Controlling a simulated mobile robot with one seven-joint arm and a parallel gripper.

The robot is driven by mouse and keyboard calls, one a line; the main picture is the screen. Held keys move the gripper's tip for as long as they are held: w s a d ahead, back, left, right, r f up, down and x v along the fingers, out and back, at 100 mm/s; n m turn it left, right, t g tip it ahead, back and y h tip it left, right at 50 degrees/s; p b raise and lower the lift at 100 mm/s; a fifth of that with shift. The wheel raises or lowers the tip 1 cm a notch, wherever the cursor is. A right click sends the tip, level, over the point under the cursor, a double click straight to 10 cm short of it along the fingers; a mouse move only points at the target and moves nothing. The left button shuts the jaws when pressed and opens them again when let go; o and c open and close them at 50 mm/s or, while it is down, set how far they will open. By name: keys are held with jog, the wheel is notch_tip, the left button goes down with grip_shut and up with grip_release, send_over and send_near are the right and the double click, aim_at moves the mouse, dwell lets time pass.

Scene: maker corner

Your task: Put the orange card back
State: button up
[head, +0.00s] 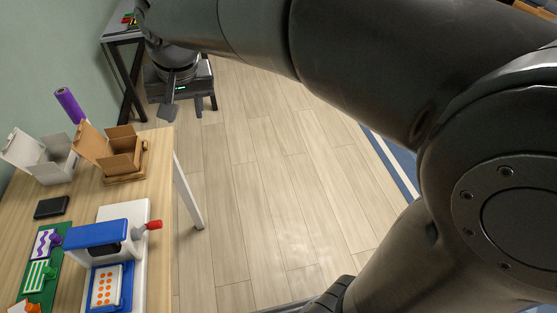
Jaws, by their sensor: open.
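A white card with orange dots (105,287) lies on the blue bed of a blue and white hand press (97,236), at the bottom left of the head view. The press has a red-tipped handle on its right. Left of it is a green board (37,283) holding a purple-wave card (46,243) and a green-striped card (36,275). An orange piece (20,308) shows at its cut-off near end. My gripper (186,108) is open at the upper left, beyond the table's far end and apart from the card. Its fingers are small and dark; nothing is seen between them.
The wooden table (150,200) also bears a white open box (45,165), a brown open box (115,155), a black flat case (52,207) and a purple roll (69,104). A dark table stands behind. Wooden floor (260,190) right of the table is clear.

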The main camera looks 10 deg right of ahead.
jog(key=s+d+f+t, duration=0.1)
jog(key=s+d+f, duration=0.1)
jog(key=s+d, duration=0.5)
jog(key=s+d+f+m+t+h, duration=0.1)
jog(key=s+d+f, duration=0.2)
jog(key=s+d, duration=0.5)
jog(key=d, duration=0.6)
jog(key=shift+s+d+t, duration=0.15)
jog(key=shift+t, duration=0.15)
